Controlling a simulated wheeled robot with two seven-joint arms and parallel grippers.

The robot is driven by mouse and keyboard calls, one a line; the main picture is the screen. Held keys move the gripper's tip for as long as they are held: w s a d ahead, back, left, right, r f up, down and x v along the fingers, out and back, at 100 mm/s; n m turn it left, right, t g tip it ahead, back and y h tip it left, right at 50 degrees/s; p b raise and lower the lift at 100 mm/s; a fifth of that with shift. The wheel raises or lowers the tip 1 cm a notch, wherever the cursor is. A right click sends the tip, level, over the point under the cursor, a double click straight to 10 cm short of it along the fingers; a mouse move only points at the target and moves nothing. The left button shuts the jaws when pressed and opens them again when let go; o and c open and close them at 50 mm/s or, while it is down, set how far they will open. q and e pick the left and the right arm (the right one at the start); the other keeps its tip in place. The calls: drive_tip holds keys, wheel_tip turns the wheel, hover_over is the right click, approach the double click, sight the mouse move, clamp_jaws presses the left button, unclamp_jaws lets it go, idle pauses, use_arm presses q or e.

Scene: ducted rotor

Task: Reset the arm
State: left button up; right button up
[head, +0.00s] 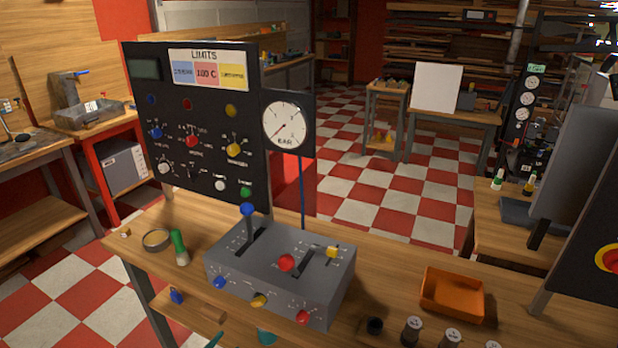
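Neither of my arms nor grippers shows in the head view. A grey control box (232,262) stands on the wooden bench, with a blue-knobbed lever (247,209), a red-knobbed lever (286,263) and a yellow-knobbed lever (332,252) on its sloped top. Blue, yellow and red knobs sit along its front. Behind it stands a black panel (215,112) with a LIMITS sign (207,70), coloured knobs and a round BAR gauge (284,125) at its right.
An orange tray (451,296) lies on the bench at right, near several small dark weights (411,331). A green-handled tool (180,247) and a round tin (156,239) are left of the box. A dark panel with a red and yellow button (608,258) borders the right. Checkered floor (385,215) lies open behind.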

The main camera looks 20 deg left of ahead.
use_arm(q)
drive_tip(key=s+d+f+n+g, duration=0.1)
drive_tip(key=s+f+n+g, duration=0.2)
drive_tip(key=f, duration=0.6)
drive_tip(key=s+d+f+g+y, duration=0.1)
drive_tip(key=s+f+g, duration=0.25)
drive_tip(key=f, duration=0.55)
drive_tip(key=s+d+f+n+g, duration=0.2)
drive_tip(key=s+f, duration=0.2)
drive_tip(key=f, duration=0.5)
drive_tip(key=s+d+f+n+g, duration=0.1)
drive_tip(key=s+d+f+g, duration=0.2)
drive_tip(key=s+f, duration=0.4)
drive_tip(key=s+d+f+n+g, duration=0.1)
drive_tip(key=s+d+f+g, duration=0.2)
drive_tip(key=s, duration=1.2)
wheel_tip(320, 180, down, 4)
drive_tip(key=shift+r+n+g, duration=0.1)
drive_tip(key=shift+n+g, duration=0.2)
drive_tip(key=shift+g, duration=0.95)
